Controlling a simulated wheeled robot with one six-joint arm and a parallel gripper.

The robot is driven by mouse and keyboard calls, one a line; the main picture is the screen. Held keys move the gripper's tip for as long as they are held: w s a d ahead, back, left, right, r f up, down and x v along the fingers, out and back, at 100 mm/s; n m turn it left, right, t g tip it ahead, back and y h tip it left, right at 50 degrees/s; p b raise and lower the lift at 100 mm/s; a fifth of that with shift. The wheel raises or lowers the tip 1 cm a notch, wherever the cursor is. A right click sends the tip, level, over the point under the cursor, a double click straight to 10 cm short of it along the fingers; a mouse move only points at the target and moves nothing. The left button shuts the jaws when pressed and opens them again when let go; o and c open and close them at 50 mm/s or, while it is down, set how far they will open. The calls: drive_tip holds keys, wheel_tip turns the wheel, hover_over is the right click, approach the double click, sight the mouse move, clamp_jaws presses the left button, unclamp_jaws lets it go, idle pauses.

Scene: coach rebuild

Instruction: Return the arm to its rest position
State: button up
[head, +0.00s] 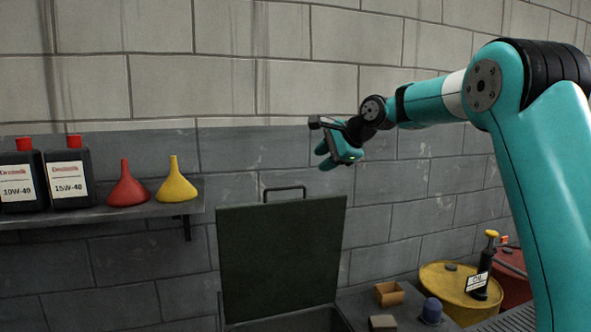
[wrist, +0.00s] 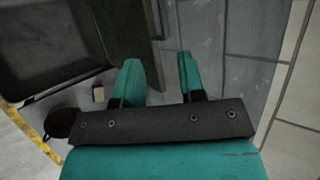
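My teal arm reaches in from the right in the head view, bent at the elbow, with my gripper (head: 324,156) in the air in front of the grey block wall. The gripper hangs above and to the right of a raised dark lid. In the wrist view my gripper (wrist: 157,62) shows its two teal fingers apart, with a clear gap and nothing between them. The fingers appear to touch nothing.
The dark lid (head: 281,255) stands open with its handle upward. A shelf (head: 95,213) at left holds black oil jugs (head: 70,176), a red funnel (head: 126,188) and a yellow funnel (head: 175,182). An orange-tan box (head: 389,294), blue item (head: 432,310) and yellow drum (head: 448,280) stand lower right.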

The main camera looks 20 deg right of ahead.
drive_tip(key=s+a+f+n+g+b, duration=0.1)
drive_tip(key=s+a+f+n+g, duration=0.1)
drive_tip(key=s+a+f+n, duration=0.3)
drive_tip(key=s+a+n+g+y+b, duration=0.1)
drive_tip(key=s+a+n, duration=0.2)
drive_tip(key=s+a, duration=0.4)
drive_tip(key=s+a+f+n+g+b, duration=0.1)
drive_tip(key=s+a+f+n+g, duration=0.15)
drive_tip(key=s+a+n, duration=0.35)
drive_tip(key=s+f+n+g, duration=0.1)
drive_tip(key=s+f+n, duration=0.2)
drive_tip(key=s, duration=0.5)
drive_tip(key=s+a+f+n+g+b, duration=0.1)
drive_tip(key=s+f+n, duration=0.2)
drive_tip(key=s, duration=0.5)
drive_tip(key=s+a+f+n+g+h, duration=0.1)
drive_tip(key=s+f+n, duration=0.3)
drive_tip(key=s, duration=0.4)
drive_tip(key=shift+f+g, duration=0.35)
drive_tip(key=shift+g, duration=0.1)
